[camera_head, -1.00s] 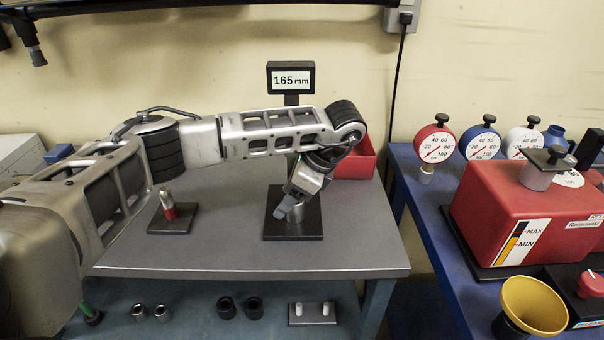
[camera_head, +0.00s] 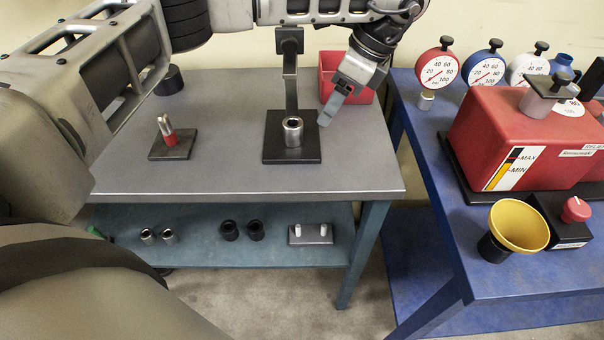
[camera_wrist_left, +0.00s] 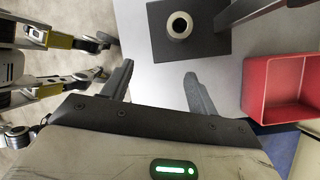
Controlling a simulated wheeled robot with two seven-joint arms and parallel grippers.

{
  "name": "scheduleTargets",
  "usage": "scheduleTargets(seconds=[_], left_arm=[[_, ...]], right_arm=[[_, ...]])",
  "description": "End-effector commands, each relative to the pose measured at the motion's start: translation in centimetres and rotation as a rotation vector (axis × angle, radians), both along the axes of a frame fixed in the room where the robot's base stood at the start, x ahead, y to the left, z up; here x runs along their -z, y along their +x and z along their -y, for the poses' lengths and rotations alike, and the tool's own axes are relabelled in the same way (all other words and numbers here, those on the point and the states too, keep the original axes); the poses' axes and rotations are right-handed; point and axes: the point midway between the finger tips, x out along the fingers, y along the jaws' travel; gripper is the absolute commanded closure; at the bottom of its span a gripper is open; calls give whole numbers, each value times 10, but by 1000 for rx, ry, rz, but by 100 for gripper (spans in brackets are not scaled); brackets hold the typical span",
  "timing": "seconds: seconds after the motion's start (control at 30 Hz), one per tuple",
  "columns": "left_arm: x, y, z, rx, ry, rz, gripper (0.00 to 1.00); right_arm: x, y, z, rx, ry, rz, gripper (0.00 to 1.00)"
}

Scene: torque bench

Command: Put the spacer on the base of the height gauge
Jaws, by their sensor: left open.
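The spacer, a short metal ring (camera_head: 292,132), stands upright on the black base (camera_head: 275,152) of the height gauge, in front of its post (camera_head: 290,88). In the left wrist view the spacer (camera_wrist_left: 179,26) shows its round hole from above, on the base (camera_wrist_left: 160,47). My left gripper (camera_head: 325,117) is just right of the spacer in the head view, open and apart from it. In the left wrist view the open fingers (camera_wrist_left: 158,72) have nothing between them. The gauge's display is out of the head view now.
A red bin (camera_head: 345,85) stands behind, right of the gauge. A red-and-metal piece on a dark plate (camera_head: 172,150) is to the left. Several sockets (camera_head: 242,230) lie on the lower shelf. The bench front is clear. A blue table (camera_head: 485,275) stands at right.

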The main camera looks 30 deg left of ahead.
Motion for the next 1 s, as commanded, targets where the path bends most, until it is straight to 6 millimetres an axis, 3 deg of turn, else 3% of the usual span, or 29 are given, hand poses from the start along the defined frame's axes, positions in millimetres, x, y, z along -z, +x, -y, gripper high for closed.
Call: scheduleTargets(seconds=[0.03,0.1,0.23,0.33,0.4,0.47,0.57,0.67,0.77,0.8,0.87,1.0], left_arm=[[27,-13,28,88,-120,-66,41],[60,-37,77,231,-356,-155,41],[92,-103,188,467,-951,-259,41],[74,-145,263,530,-1462,-199,41],[50,-156,295,482,-1777,-66,41],[28,-153,310,384,-1998,100,41],[8,-129,305,112,-2207,454,41],[21,-94,270,-239,-2181,820,41],[71,-75,214,-584,-1940,1090,41],[97,-76,189,-700,-1804,1156,41],[137,-85,155,-829,-1603,1202,41],[210,-128,98,-989,-1240,1172,41]], right_arm=[[0,0,-1,0,2,1,64],[0,0,-1,-1,2,1,64],[-1,0,-2,-2,3,0,64],[-1,0,-2,-3,3,0,64],[-1,0,-2,-3,3,0,64],[-1,0,-2,-3,3,0,64],[-1,0,-2,-3,3,0,64],[-1,0,-2,-3,3,0,64],[-1,0,-2,-3,3,0,64],[-1,0,-2,-3,3,0,64],[-1,0,-2,-3,3,0,64],[-1,0,-2,-3,3,0,64]])
